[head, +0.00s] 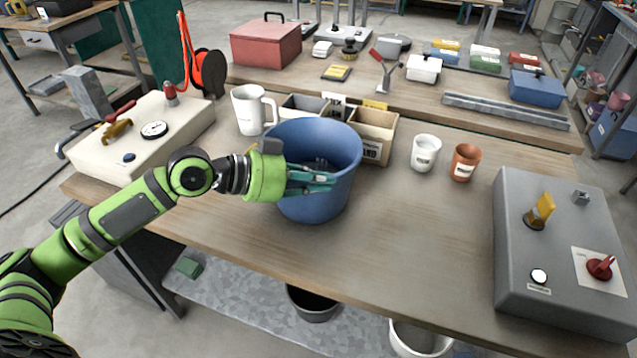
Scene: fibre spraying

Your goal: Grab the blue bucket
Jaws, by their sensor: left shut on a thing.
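The blue bucket (312,205) stands upright at the middle of the workbench near its front edge, with its open mouth facing up. Something dark lies inside it, too small to make out. My left gripper (310,180) comes in from the left and lies against the bucket's left front side. It is shut on the bucket, though the exact contact of the fingers is partly hidden. My right gripper does not show in the head view.
A cream control box (185,125) is at the left and a grey control box (520,255) at the right. A white jug (247,112), a wooden bin (385,128), a white cup (424,155) and a brown cup (464,163) stand nearby.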

